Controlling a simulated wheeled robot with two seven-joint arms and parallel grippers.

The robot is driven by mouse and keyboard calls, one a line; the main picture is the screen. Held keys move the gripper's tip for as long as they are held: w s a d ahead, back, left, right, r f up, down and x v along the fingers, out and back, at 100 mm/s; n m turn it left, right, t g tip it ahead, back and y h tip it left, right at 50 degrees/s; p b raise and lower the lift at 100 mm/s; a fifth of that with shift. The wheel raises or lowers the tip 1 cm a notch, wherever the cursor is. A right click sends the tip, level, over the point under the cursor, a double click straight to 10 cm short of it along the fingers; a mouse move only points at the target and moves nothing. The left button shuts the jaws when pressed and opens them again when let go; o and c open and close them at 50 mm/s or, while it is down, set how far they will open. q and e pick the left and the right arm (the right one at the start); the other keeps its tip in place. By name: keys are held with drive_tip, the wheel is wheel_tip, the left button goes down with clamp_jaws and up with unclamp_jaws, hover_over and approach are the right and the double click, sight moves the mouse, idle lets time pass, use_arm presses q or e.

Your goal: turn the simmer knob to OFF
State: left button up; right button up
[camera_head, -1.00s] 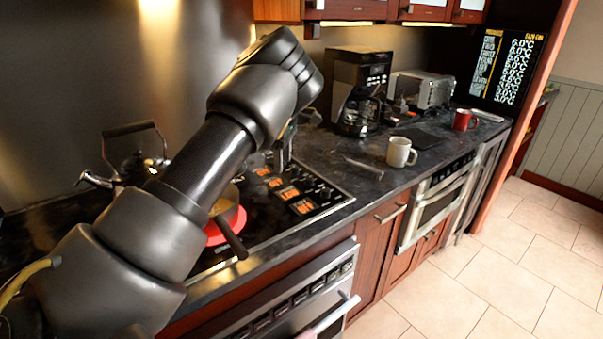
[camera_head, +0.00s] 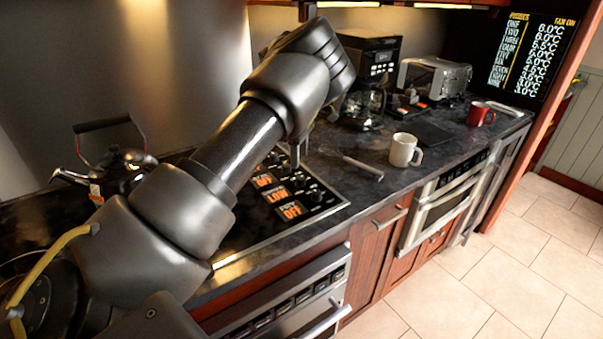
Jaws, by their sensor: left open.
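The black cooktop (camera_head: 250,235) has a control strip at its right end, with orange-lit labels (camera_head: 277,195) and small dark knobs (camera_head: 316,194) beside them. The label text is hard to read, and I cannot tell which knob is the simmer knob or where it points. My left arm crosses the picture from the lower left. My left gripper (camera_head: 296,156) hangs downward over the far end of the control strip, mostly hidden behind my wrist. It is open, and I cannot tell whether it touches a knob. My right gripper is not in view.
A kettle (camera_head: 122,168) stands at the back left of the cooktop. A cream mug (camera_head: 404,150), a coffee maker (camera_head: 366,75), a toaster (camera_head: 437,77) and a red mug (camera_head: 480,114) stand on the counter to the right. An oven handle (camera_head: 325,318) juts out below.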

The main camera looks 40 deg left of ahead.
sight(301, 177)
use_arm(q)
drive_tip(key=f, duration=0.3)
drive_tip(key=f+p, duration=0.1)
drive_tip(key=f, duration=0.3)
drive_tip(key=shift+w+d+f, duration=0.1)
drive_tip(key=shift+w+f, duration=0.05)
drive_tip(key=shift+w, duration=0.05)
drive_tip(key=shift+c, duration=0.5)
drive_tip(key=c, duration=0.9)
